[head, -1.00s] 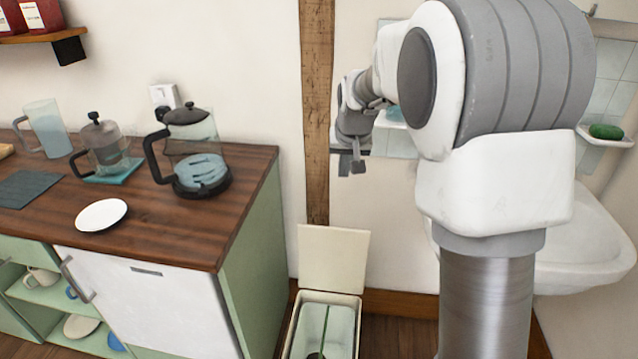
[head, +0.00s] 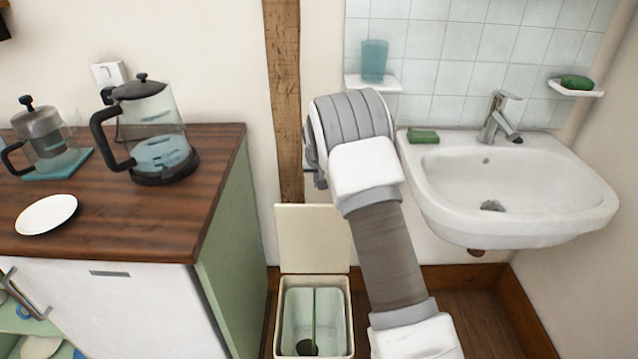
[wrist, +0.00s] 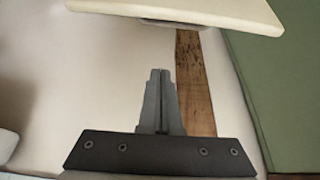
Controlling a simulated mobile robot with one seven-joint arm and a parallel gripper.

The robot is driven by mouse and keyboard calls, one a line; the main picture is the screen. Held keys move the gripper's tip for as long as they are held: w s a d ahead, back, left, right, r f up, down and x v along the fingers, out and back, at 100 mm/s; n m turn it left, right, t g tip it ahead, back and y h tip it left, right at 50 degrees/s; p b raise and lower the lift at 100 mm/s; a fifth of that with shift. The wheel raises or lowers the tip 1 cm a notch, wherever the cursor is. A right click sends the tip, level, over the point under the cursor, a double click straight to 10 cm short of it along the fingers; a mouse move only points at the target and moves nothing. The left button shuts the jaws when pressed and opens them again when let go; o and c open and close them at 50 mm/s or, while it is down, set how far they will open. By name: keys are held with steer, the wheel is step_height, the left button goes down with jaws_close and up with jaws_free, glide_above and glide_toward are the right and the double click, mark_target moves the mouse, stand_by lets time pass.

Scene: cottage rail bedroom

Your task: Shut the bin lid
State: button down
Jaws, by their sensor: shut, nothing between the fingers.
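The bin (head: 349,320) stands on the floor between the counter and the sink. Its cream lid (head: 308,238) stands open, upright at the back of the bin. A green stick and a dark round thing show inside. In the head view my gripper is hidden behind my arm. In the wrist view my gripper (wrist: 159,98) is shut and empty. The pale panel at the top of the wrist view looks like the lid (wrist: 185,10), apart from the fingertips.
The green-sided counter (head: 222,225) is close to the bin's left, with a glass coffee pot (head: 155,135) on top. The white sink (head: 520,205) is on the wall to the right. A wooden post (head: 284,100) runs up behind the bin. Bare floor shows below the sink.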

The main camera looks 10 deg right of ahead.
step_height(320, 180, down, 7)
steer(key=s+b, duration=0.1)
steer(key=b, duration=0.2)
stand_by(0.4)
steer(key=shift+s+a+r, duration=0.1)
steer(key=shift+r, duration=0.05)
